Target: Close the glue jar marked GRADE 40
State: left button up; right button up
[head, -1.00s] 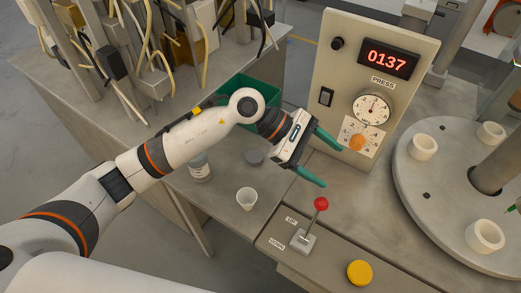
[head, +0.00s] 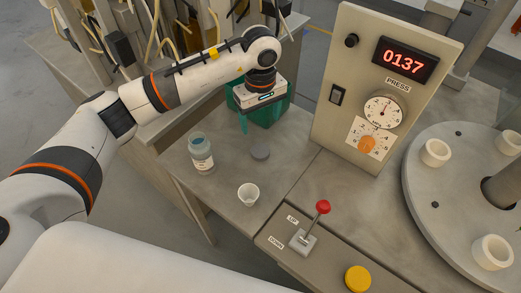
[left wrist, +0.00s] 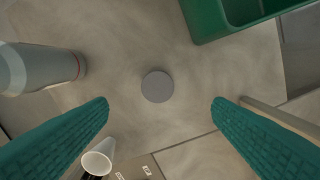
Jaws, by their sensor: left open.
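A glass jar (head: 202,155) with a white label stands upright on the left bench. Its top looks open, with no lid on it, and the label is too small to read. It also shows in the left wrist view (left wrist: 40,68) at the left edge. A flat grey disc, which looks like its lid (head: 260,152), lies on the bench to the right of the jar. My left gripper (head: 260,120) is open and empty above and behind the disc, fingers pointing down. In the left wrist view the disc (left wrist: 157,86) lies between the fingertips, below them. My right gripper is not in view.
A white cup (head: 248,194) stands in front of the disc. A green bin (head: 272,112) is behind my left gripper. The press panel (head: 352,60), lever (head: 322,207), yellow button (head: 358,278) and turntable (head: 425,190) are to the right.

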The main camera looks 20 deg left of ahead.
pick_arm(q)
jog(key=p, duration=0.2)
send_over(260, 150)
jog(key=f, duration=0.5)
jog(key=shift+w+f, duration=0.2)
jog(key=shift+f, duration=0.3)
jog(key=shift+s+f, duration=0.15)
jog(key=shift+f, duration=0.25)
notch_tip(260, 150, down, 4)
jog(key=shift+s+r+p, duration=0.15)
jog(key=shift+r+p, duration=0.05)
jog(key=shift+p, duration=0.75)
jog(key=shift+f, duration=0.4)
jog(key=c, duration=1)
